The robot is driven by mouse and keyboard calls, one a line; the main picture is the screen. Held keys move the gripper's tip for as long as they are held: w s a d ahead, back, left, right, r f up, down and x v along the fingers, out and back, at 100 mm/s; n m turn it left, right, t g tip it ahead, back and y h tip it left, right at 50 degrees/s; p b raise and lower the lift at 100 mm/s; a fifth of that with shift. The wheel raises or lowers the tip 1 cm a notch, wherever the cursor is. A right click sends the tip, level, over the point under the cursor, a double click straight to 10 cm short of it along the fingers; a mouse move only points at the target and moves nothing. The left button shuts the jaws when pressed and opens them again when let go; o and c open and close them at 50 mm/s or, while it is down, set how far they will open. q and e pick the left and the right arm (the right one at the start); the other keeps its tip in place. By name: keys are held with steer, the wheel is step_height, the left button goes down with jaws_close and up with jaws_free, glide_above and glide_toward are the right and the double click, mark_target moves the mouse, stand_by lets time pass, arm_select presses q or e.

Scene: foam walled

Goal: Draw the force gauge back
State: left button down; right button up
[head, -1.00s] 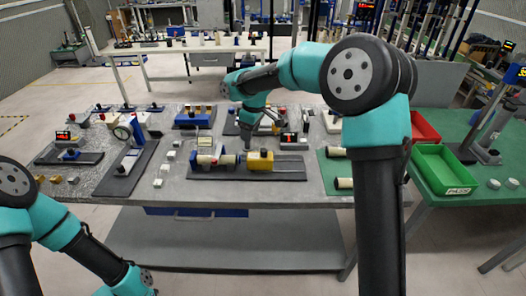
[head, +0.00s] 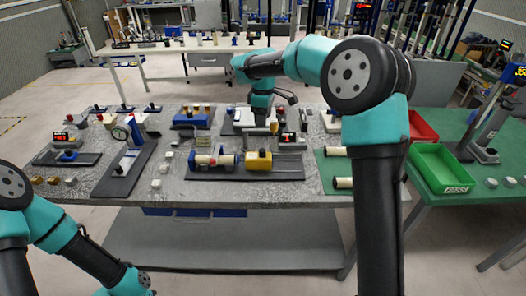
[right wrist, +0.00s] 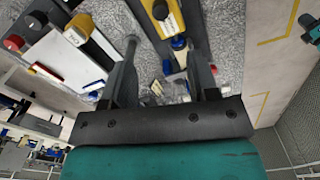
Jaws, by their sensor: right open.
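A yellow block-like body with a dark knob, which I take for the force gauge (head: 258,160), sits on a dark base plate with a rail (head: 288,163) at the front middle of the bench. A yellow body (right wrist: 168,18) shows beyond the fingers there. My left arm is at lower left; its gripper is not visible.
A small red display (head: 288,138) stands close behind the yellow body. A blue fixture (head: 192,118) and a gauge stand (head: 128,160) are to the left. A green mat (head: 332,172) and a green tray (head: 444,168) are to the right.

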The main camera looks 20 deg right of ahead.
mark_target(263, 150)
step_height(263, 150, down, 15)
stand_by(0.5)
steer(key=shift+c, duration=0.5)
jaws_close()
